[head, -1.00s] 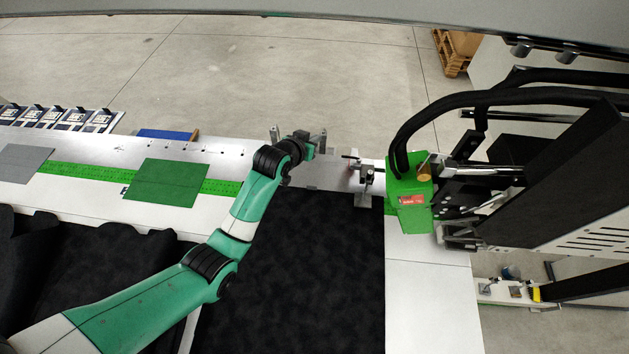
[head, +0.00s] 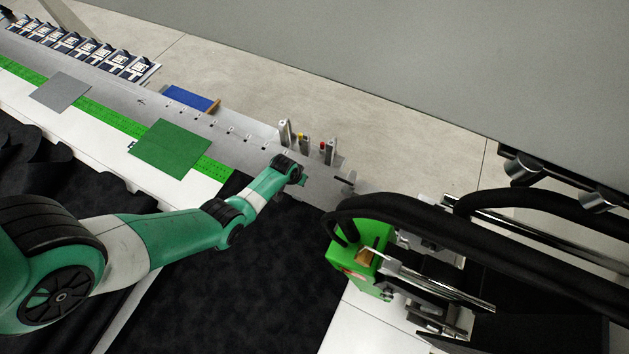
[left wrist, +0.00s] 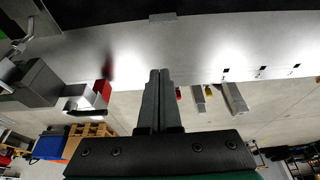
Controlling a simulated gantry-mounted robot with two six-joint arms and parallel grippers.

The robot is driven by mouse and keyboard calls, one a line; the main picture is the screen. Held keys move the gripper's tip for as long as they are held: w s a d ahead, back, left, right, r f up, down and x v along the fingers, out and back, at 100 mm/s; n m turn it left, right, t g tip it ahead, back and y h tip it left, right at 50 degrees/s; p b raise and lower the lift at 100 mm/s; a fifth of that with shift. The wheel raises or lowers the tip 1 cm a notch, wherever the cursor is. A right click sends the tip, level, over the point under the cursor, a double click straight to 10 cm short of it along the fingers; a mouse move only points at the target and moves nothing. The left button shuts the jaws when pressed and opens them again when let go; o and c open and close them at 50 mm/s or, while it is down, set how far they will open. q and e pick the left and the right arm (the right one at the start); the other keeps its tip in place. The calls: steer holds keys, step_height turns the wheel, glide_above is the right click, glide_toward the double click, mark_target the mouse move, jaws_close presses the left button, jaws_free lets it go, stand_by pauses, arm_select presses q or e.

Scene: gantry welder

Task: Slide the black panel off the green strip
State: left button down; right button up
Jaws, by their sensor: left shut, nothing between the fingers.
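The black panel (head: 245,270) is a large dark sheet lying over the work table, with its far edge beside the grey metal ledge. The green strip (head: 110,118) runs along the table from the upper left and disappears at the panel's left edge. My left gripper (head: 302,175) is above the panel's far edge, close to the ledge. In the left wrist view its fingers (left wrist: 158,95) are pressed together with nothing between them. A dark band, probably the panel, shows along the top of that view. Whether the fingers touch it cannot be told. My right gripper is not in view.
A green welder head (head: 355,250) with black hoses stands right of the panel. Metal posts (head: 305,142) rise from the ledge behind my left gripper. A green square plate (head: 170,148) and a grey plate (head: 62,92) lie across the strip.

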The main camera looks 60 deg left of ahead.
arm_select(q)
steer(key=b+x, duration=1)
steer(key=b, duration=0.1)
steer(key=shift+s+f, duration=0.35)
steer(key=shift+f, duration=0.05)
steer(key=s+p, duration=0.1)
steer(key=s+d+r+p, duration=0.1)
steer(key=p, duration=0.1)
steer(key=shift+s+d+r, duration=0.1)
steer(key=shift+d+r, duration=0.15)
steer(key=shift+d, duration=0.05)
steer(key=shift+s+d+f+p, duration=0.2)
steer(key=shift+s+d+p, duration=0.1)
steer(key=shift+s+p, duration=0.2)
steer(key=shift+f, duration=0.1)
